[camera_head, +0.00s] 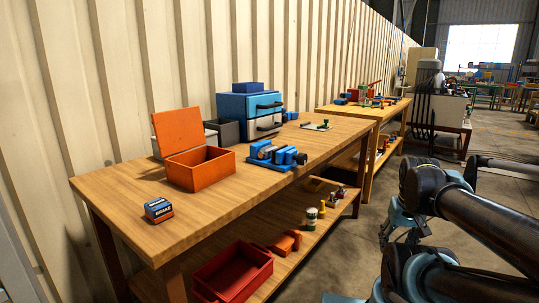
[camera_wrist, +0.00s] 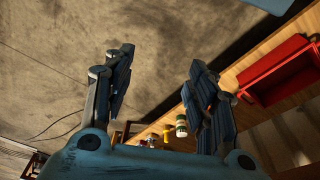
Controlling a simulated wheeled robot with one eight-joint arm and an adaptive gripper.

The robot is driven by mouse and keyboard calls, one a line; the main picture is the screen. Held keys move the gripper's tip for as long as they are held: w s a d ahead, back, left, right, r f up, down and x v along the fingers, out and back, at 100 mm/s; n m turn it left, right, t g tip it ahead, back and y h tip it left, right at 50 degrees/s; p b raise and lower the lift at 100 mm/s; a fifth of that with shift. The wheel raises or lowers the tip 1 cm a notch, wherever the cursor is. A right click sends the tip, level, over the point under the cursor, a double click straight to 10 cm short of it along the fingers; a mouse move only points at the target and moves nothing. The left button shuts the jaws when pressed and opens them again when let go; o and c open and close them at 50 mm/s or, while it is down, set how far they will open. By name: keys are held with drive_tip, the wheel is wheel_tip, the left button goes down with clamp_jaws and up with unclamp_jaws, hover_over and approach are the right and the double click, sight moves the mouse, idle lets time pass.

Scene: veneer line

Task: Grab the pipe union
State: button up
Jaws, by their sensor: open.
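I cannot make out a pipe union for certain in either view; the small items on the workbench (camera_head: 130,190) and its lower shelf (camera_head: 295,240) are too small to tell. In the wrist view my gripper (camera_wrist: 160,62) is open, with its two fingers wide apart and nothing between the fingertips. Bare floor shows behind the fingers. The shelf edge with small items lies beyond the right finger, apart from it.
The shelf holds a red bin (camera_head: 232,275), a green-and-white jar (camera_head: 311,218) and small fittings.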

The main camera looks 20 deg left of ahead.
drive_tip(key=o, duration=0.8)
drive_tip(key=shift+n, duration=0.5)
drive_tip(key=w+a+r, duration=0.2)
drive_tip(key=r, duration=0.1)
drive_tip(key=shift+w+r, duration=0.2)
drive_tip(key=shift+w, duration=0.05)
drive_tip(key=shift+o, duration=0.2)
drive_tip(key=w+a+r+n+y, duration=0.4)
drive_tip(key=w+a+r+n, duration=0.5)
drive_tip(key=w+a+r, duration=1.3)
drive_tip(key=w+a+r+n+y, duration=0.1)
drive_tip(key=w+a+r+n, duration=0.15)
drive_tip(key=a, duration=0.45)
drive_tip(key=w+a+r+n+y, duration=0.1)
drive_tip(key=a+r, duration=0.2)
drive_tip(key=a, duration=0.4)
approach(270, 147)
drive_tip(key=x, duration=0.4)
drive_tip(key=shift+a+f, duration=0.15)
drive_tip(key=shift+a, duration=0.1)
drive_tip(key=shift+x, duration=2.65)
